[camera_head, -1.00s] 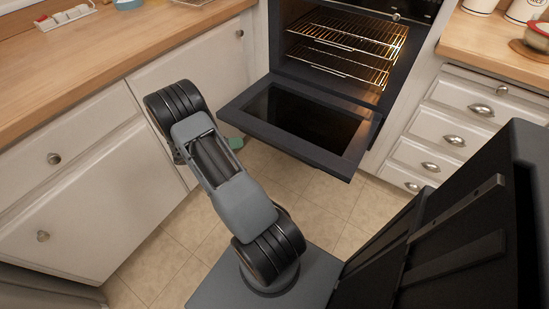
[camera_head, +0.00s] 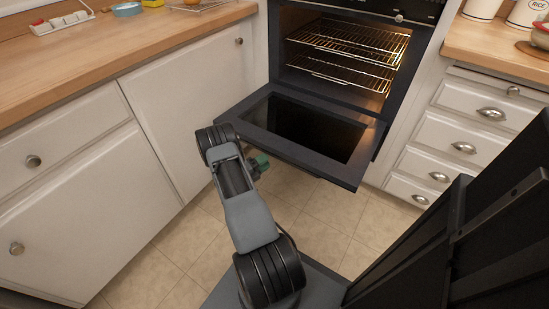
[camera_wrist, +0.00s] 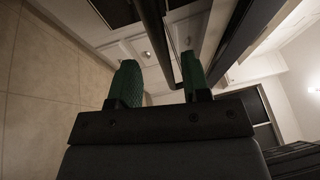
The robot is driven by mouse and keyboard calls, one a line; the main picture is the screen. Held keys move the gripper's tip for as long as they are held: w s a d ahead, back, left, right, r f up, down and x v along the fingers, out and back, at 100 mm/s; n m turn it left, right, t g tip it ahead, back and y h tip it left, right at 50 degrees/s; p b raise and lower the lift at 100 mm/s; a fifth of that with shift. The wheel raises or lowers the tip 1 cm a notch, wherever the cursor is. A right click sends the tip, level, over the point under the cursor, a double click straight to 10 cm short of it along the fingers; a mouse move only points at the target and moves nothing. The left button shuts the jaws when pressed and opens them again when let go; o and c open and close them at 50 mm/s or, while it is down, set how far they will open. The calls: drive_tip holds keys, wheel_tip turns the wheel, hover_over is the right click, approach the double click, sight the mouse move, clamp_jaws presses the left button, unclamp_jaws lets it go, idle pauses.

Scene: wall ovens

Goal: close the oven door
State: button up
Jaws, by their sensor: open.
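The oven door (camera_head: 357,171) is folded down, open, sticking out low in front of the lit oven (camera_head: 340,60). Its dark inner pane faces up. My gripper (camera_head: 260,165) shows only in part in the head view, its green fingertips just beneath the door's left front corner, partly hidden by my arm. In the wrist view my gripper (camera_wrist: 160,82) has its two green fingers apart. A dark bar (camera_wrist: 160,38), seemingly the door's handle, runs between them, close to the right finger. I cannot tell whether they touch. Nothing is held.
White cabinets (camera_head: 190,85) under a wooden counter (camera_head: 110,45) stand close on the left. Drawers (camera_head: 460,130) are right of the oven. Two metal racks (camera_head: 350,45) sit inside the oven. Tiled floor (camera_head: 310,220) is clear below the door.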

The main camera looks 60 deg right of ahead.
drive_tip(key=shift+b+x, duration=0.45)
drive_tip(key=shift+x, duration=2.3)
clamp_jaws()
